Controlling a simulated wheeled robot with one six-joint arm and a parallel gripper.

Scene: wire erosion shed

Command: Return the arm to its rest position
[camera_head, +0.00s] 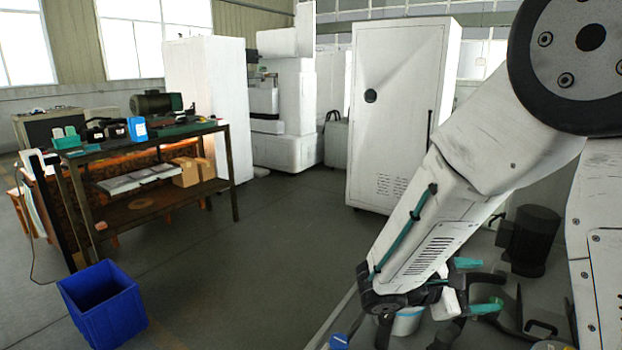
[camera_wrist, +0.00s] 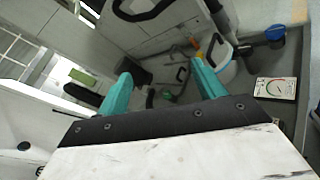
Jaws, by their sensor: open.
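My gripper (camera_head: 478,285) is low at the right of the head view, at the end of my white arm, which slopes down and left from the upper right. Its two teal fingers stand apart. In the wrist view my gripper (camera_wrist: 161,66) shows the same two fingers spread, with nothing seen held between them. A white container (camera_head: 408,320) shows partly behind the wrist in the head view. Whether the fingers touch any of the clutter around them cannot be told.
A dark cylindrical motor (camera_head: 533,240) stands right of the gripper. A blue bin (camera_head: 103,305) is on the floor at left, before a loaded workbench (camera_head: 219,155). A white cabinet (camera_head: 400,110) stands behind the arm. The middle floor is clear. A dial card (camera_wrist: 275,88) lies right in the wrist view.

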